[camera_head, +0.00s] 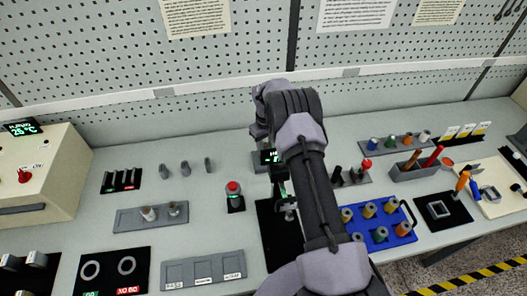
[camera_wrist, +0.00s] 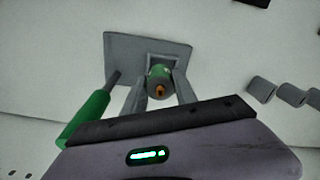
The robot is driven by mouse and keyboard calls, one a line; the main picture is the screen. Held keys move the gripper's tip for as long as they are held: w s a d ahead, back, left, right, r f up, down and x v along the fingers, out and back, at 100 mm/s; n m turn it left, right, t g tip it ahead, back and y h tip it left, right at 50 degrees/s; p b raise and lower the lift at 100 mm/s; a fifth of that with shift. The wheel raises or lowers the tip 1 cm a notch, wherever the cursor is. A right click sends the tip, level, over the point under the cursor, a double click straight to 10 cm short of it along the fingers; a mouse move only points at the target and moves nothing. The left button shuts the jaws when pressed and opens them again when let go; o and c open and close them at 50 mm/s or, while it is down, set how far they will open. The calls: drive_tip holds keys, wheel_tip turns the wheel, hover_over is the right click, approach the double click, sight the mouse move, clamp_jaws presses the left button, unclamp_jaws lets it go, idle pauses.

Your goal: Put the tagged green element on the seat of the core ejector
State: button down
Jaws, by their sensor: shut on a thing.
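In the wrist view, my gripper (camera_wrist: 160,90) is shut on a small green element (camera_wrist: 158,73). Its orange-brown end faces the camera, and no tag is visible on it. Just beyond it is a grey plate with a raised square frame (camera_wrist: 125,50), which looks like the core ejector's seat. The element overlaps the frame in this view; I cannot tell whether they touch. A green-handled lever (camera_wrist: 88,118) stands left of the fingers. In the head view, a grey block (camera_head: 259,162) shows beside my wrist, and my arm hides the element.
A red button (camera_head: 233,188) stands left of my gripper. Three grey pegs (camera_head: 186,169) stand farther back. A blue tray (camera_head: 393,235) with several coloured spools is at right. A rack of coloured spools (camera_head: 376,144) is behind it. A grey three-part tray (camera_head: 203,271) lies in front.

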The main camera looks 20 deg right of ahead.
drive_tip(key=shift+f, duration=1.4)
drive_tip(key=shift+a+f+b, duration=0.1)
drive_tip(key=shift+f+b, duration=0.1)
drive_tip(key=shift+b, duration=0.15)
drive_tip(key=c, duration=1)
unclamp_jaws()
drive_tip(key=shift+o, duration=0.2)
drive_tip(key=shift+r, duration=0.1)
